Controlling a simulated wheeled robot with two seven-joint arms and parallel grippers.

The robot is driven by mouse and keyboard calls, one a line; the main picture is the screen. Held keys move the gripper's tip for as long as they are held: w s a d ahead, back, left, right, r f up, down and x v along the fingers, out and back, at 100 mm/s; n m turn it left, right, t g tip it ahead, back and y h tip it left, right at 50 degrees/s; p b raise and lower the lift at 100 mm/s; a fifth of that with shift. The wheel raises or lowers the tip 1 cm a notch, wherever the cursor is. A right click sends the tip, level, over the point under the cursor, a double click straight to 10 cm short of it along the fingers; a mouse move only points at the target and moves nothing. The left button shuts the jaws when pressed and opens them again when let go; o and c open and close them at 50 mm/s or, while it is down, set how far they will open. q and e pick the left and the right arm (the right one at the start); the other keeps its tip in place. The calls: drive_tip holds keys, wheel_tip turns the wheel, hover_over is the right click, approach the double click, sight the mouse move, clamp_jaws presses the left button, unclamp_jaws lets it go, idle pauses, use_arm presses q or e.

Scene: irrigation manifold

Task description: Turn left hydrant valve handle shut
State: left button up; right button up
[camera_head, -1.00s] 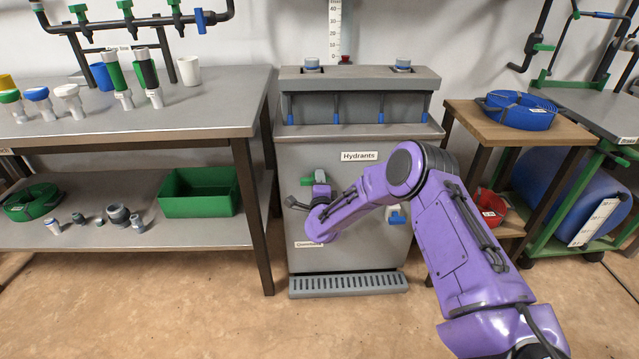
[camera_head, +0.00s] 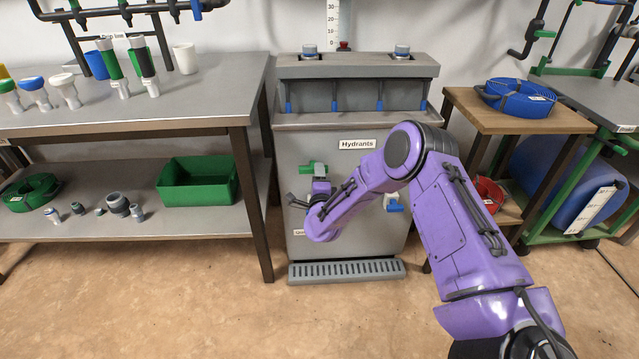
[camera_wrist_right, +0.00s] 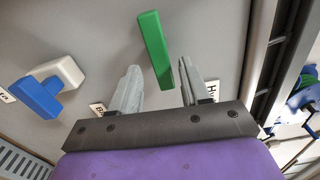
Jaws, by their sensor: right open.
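The left hydrant valve has a green handle (camera_head: 311,168) on the front of the grey hydrant cabinet (camera_head: 345,250). In the right wrist view the green handle (camera_wrist_right: 156,50) is a long bar, slightly tilted, with its lower end between the fingertips. My right gripper (camera_head: 296,199) is at the left valve, just below the green handle in the head view. Its two fingers (camera_wrist_right: 158,85) are apart, on either side of the bar's lower end, with gaps visible and nothing held. The wrist partly hides the valve body. My left gripper is not in view.
The right hydrant valve has a blue handle (camera_head: 395,207), also in the wrist view (camera_wrist_right: 38,97). A workbench (camera_head: 200,100) with a green bin (camera_head: 198,198) stands left. A wooden side table (camera_head: 545,122) with a blue coil (camera_head: 520,98) stands right. Floor in front is clear.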

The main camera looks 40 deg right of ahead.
drive_tip(key=v, duration=0.7)
drive_tip(key=shift+p, duration=0.35)
drive_tip(key=shift+s, duration=0.15)
